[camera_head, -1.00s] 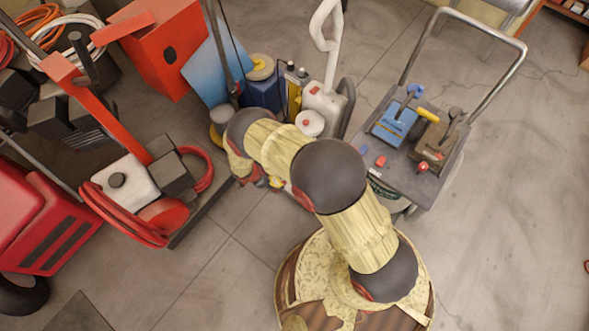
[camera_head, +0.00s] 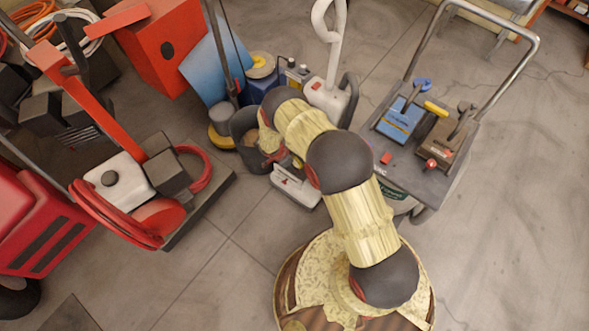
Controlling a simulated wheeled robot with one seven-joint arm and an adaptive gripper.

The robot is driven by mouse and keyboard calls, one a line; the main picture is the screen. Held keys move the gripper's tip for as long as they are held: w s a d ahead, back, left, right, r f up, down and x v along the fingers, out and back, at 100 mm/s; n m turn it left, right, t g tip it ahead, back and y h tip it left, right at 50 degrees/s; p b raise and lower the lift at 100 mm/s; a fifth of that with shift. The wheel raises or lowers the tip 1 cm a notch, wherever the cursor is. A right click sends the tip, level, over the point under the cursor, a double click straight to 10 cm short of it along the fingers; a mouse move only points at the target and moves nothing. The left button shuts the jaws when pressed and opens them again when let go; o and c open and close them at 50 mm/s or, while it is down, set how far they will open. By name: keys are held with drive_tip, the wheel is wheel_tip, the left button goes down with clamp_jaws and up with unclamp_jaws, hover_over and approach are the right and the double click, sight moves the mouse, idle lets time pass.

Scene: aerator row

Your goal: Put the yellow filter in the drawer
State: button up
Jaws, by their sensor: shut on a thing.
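My arm reaches up and left from my round base, and its wrist is over the crowded machines near the middle. The jaws are hidden behind or below the wrist, so what they hold does not show. I cannot identify the yellow filter for certain. A small yellow patch (camera_head: 298,163) shows beside the wrist, too small to name. A yellow round lid (camera_head: 262,64) and a yellow bar on the cart (camera_head: 435,108) also show. No drawer can be clearly made out. A low white housing with a red mark (camera_head: 296,187) lies just below the wrist.
A dark bucket (camera_head: 244,127) stands left of the wrist. A grey cart (camera_head: 448,178) with blue and brown units stands right. A red machine with a white tank (camera_head: 127,176) and an orange-red cabinet (camera_head: 157,50) are left. The floor (camera_head: 515,235) at lower right is clear.

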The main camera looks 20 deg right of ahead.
drive_tip(key=shift+f, duration=1)
drive_tip(key=b+x, duration=0.2)
drive_tip(key=x, duration=0.1)
drive_tip(key=shift+a+f, duration=0.1)
drive_tip(key=shift+a, duration=0.2)
drive_tip(key=shift+w, duration=0.1)
drive_tip(key=o, duration=1)
drive_tip(key=shift+c, duration=0.2)
